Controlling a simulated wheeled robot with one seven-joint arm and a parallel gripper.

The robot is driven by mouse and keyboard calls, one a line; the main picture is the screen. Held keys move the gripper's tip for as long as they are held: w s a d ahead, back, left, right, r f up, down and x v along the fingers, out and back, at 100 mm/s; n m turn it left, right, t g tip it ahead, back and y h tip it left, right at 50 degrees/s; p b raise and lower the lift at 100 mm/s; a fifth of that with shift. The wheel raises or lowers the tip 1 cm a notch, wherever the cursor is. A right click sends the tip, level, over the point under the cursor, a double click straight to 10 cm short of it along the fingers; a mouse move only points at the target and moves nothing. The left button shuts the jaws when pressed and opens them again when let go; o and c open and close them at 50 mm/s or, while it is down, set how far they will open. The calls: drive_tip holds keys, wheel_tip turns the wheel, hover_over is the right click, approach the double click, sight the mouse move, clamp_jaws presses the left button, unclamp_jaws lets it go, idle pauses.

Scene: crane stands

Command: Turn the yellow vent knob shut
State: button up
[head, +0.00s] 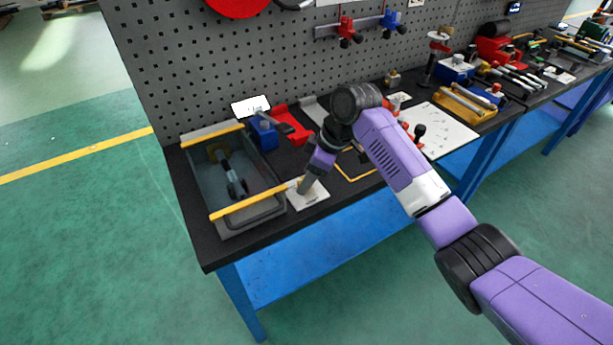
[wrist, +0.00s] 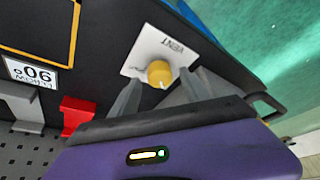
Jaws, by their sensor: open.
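The yellow vent knob (wrist: 160,72) stands on a white plate (wrist: 152,46) marked VENT in the wrist view. In the head view the plate (head: 312,200) lies near the front edge of the bench, and the gripper mostly hides the knob. My gripper (wrist: 161,80) is open and points down at the plate, with one finger on either side of the knob in the wrist view. I cannot tell whether either finger touches it. My gripper (head: 305,187) also shows low over the plate in the head view.
A grey tray (head: 226,222) with yellow edges stands just left of the plate and holds a dark tool. A yellow outline (wrist: 66,50) and a white "90" label (wrist: 31,73) lie near the plate.

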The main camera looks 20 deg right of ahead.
drive_tip(key=shift+w+a+f, duration=0.1)
drive_tip(key=shift+a+f, duration=0.05)
drive_tip(key=shift+f, duration=0.25)
clamp_jaws()
